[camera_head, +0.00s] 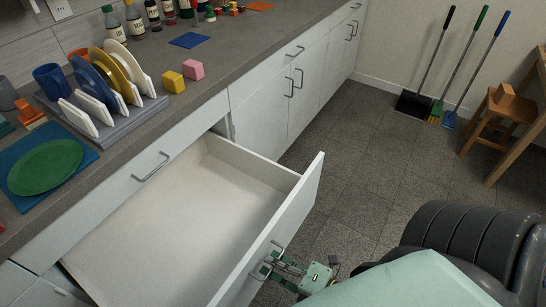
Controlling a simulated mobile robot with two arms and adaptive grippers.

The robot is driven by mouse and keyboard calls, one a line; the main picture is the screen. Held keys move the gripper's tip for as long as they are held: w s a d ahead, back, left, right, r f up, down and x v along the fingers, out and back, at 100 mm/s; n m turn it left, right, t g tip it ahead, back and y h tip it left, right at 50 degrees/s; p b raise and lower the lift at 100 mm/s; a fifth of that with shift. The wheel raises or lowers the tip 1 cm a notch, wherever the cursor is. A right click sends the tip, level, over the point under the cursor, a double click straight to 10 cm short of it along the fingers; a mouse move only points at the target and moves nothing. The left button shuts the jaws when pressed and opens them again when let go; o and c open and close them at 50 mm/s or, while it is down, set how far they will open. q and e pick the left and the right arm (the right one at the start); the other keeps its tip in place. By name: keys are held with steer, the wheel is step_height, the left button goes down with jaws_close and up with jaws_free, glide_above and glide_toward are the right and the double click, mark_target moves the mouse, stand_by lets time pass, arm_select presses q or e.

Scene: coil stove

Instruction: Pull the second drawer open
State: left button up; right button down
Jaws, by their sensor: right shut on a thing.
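A white drawer (300,206) stands pulled far out from the counter cabinet, below a shut top drawer (124,185). Its inside is bare and empty. The drawer's metal handle (279,246) is on its front panel, near the bottom middle of the picture. My right gripper (270,266) is shut on this handle, on the outer side of the panel. My right arm reaches in from the lower right. The lower part of the drawer front is cut off by the picture edge. My left gripper is not in view.
The grey counter (225,70) holds a rack of plates (110,115), a green plate (45,167), cubes and bottles. More shut cabinets run to the back. Brooms (428,65) lean on the far wall by a wooden stool (493,122). The tiled floor (355,160) right of the drawer is clear.

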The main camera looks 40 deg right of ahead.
steer(key=c, duration=1.9)
jaws_free()
steer(key=v, duration=1.2)
steer(key=shift+f, duration=0.1)
